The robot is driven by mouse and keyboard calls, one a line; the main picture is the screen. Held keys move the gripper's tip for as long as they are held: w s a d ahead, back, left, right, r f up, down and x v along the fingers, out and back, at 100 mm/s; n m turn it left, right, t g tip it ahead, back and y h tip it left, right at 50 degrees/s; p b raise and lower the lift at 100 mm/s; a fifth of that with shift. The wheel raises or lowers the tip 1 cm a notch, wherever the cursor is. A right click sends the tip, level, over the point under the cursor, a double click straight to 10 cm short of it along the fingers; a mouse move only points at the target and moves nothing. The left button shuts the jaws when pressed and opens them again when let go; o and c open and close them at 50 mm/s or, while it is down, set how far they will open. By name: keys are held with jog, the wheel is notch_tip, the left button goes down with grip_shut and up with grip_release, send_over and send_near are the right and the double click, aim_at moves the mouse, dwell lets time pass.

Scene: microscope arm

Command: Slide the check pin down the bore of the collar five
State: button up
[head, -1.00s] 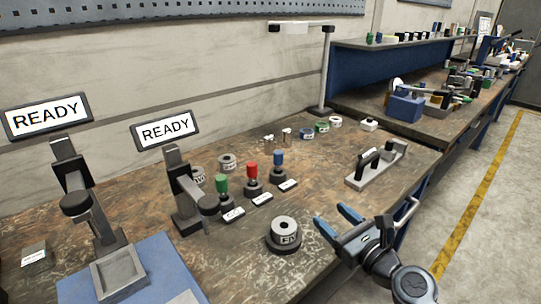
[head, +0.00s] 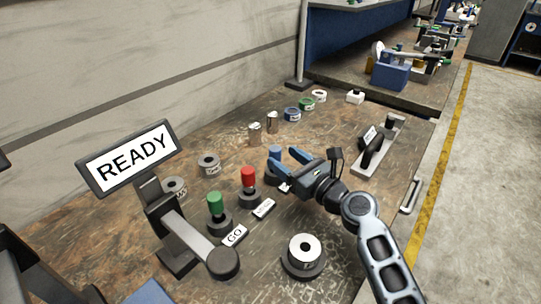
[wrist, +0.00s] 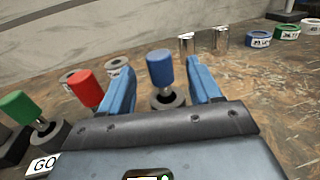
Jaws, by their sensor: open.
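Three handled pins stand upright in dark round holders: a green one (head: 215,203) with a label reading GO (head: 234,236), a red one (head: 248,177), and a blue one (head: 275,153). I cannot read which is the check pin. My gripper (head: 281,163) is open at the blue pin. In the wrist view, the blue handle (wrist: 160,68) shows between my two blue fingers (wrist: 163,85), apart from both. Collar five (head: 304,247), a grey ring with an open bore, sits on a dark round base at the front, its lettering partly visible.
Two grey collars (head: 208,164) lie behind the pins. Two shiny metal cylinders (head: 272,122) and blue, green and white rings (head: 306,104) stand farther back. A READY screen (head: 129,157) and dark stand are left. A grey fixture (head: 380,145) is right.

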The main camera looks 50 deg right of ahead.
aim_at(271, 151)
jog(key=shift+w+d+f, duration=0.1)
jog(key=shift+w+d, duration=0.05)
jog(key=shift+w, duration=0.9)
jog(key=shift+w+d+f, duration=0.1)
jog(key=shift+w+d, duration=0.05)
jog(key=shift+w, duration=0.85)
jog(key=shift+w+d+f, duration=0.1)
jog(key=shift+w+d, duration=0.05)
jog(key=shift+w, duration=0.9)
grip_shut()
